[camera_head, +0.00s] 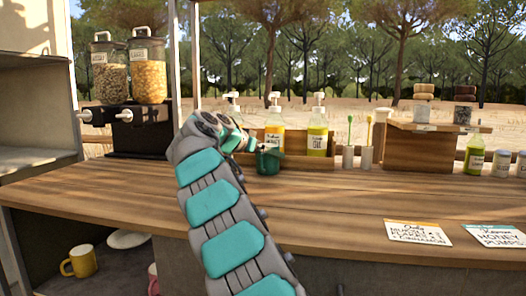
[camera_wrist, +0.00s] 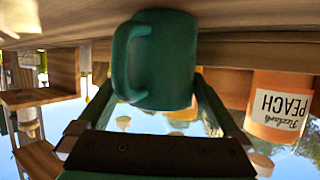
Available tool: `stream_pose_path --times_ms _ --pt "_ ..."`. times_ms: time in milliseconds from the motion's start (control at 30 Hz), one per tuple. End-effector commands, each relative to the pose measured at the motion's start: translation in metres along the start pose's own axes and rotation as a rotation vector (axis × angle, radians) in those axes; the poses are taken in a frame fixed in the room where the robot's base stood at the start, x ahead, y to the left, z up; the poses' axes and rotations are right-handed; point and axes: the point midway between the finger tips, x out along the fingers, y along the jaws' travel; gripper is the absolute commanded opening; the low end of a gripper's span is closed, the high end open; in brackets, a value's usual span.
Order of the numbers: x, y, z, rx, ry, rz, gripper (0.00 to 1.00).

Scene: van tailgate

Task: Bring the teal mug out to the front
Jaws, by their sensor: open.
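The teal mug (camera_head: 267,162) stands on the wooden counter, in front of the wooden rack with the pump bottles. My arm reaches over the counter to it, and my gripper (camera_head: 253,148) is right beside the mug and partly hides it. In the wrist view, which is upside down, the mug (camera_wrist: 168,62) fills the middle, with its handle on the left of the picture. My gripper (camera_wrist: 155,95) is open, with one finger on each side of the mug's near part. I cannot tell whether either finger touches it.
Close behind the mug are pump bottles, one labelled peach (camera_wrist: 280,105), in a rack (camera_head: 295,150). Toothbrush-like sticks in cups (camera_head: 358,157) and a wooden shelf box (camera_head: 418,150) stand to the right. Cereal dispensers (camera_head: 140,105) stand left. The front counter is clear except for two cards (camera_head: 418,233).

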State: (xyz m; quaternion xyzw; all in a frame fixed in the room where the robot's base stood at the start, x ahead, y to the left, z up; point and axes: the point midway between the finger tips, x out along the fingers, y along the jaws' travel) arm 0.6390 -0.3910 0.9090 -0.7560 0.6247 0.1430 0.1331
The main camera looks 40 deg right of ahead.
Motion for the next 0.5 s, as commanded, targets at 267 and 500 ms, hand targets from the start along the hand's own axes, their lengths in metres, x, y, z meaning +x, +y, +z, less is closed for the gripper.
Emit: stream_pose_path --times_ms 267,500 --pt "-0.0002 -0.0002 0.0002 0.000 0.000 0.000 0.82" --pt "-0.0003 -0.0003 0.0003 0.000 0.000 -0.001 0.55"
